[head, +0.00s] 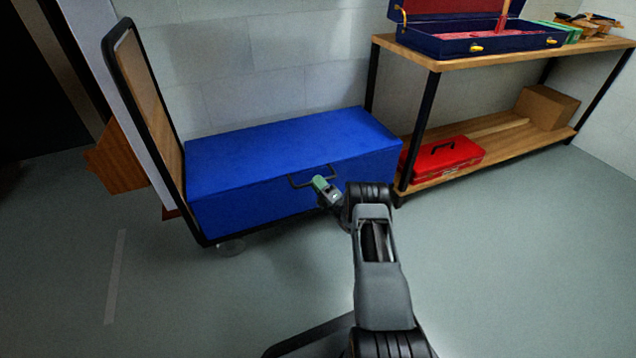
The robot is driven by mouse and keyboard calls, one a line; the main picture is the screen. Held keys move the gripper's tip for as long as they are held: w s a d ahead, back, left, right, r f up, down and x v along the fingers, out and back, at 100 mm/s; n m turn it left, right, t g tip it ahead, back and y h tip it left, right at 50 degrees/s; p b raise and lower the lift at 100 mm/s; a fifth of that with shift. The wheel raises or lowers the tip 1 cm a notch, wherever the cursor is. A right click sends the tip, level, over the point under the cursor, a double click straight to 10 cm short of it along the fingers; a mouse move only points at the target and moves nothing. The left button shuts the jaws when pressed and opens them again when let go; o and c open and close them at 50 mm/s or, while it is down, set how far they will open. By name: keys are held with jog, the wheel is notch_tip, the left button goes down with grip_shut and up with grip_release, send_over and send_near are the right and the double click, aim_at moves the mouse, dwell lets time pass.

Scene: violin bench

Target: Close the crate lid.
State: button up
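The blue crate (225,212) rests on a low wheeled cart against the wall. Its flat blue lid (290,143) lies level on top, and I see no gap between lid and crate from here. A dark bar handle (299,184) sits at the upper front edge. My gripper (320,184), with a green part at its end, is right at the handle. It is small in the picture and overlaps the bar, so I cannot tell whether its fingers touch it or are open or shut.
The cart's tall black-framed end panel (154,105) stands left of the crate. A wooden shelf (400,47) at the right holds an open violin case (480,42); a red toolbox (442,158) and a cardboard box (546,107) are below. The floor in front is clear.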

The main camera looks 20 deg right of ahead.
jog(key=shift+o, duration=0.9)
jog(key=shift+d, duration=0.1)
jog(key=shift+s+d, duration=0.1)
jog(key=shift+s, duration=0.1)
jog(key=p+v, duration=0.3)
jog(key=v, duration=1)
jog(key=shift+f, duration=0.2)
jog(key=shift+s, duration=0.1)
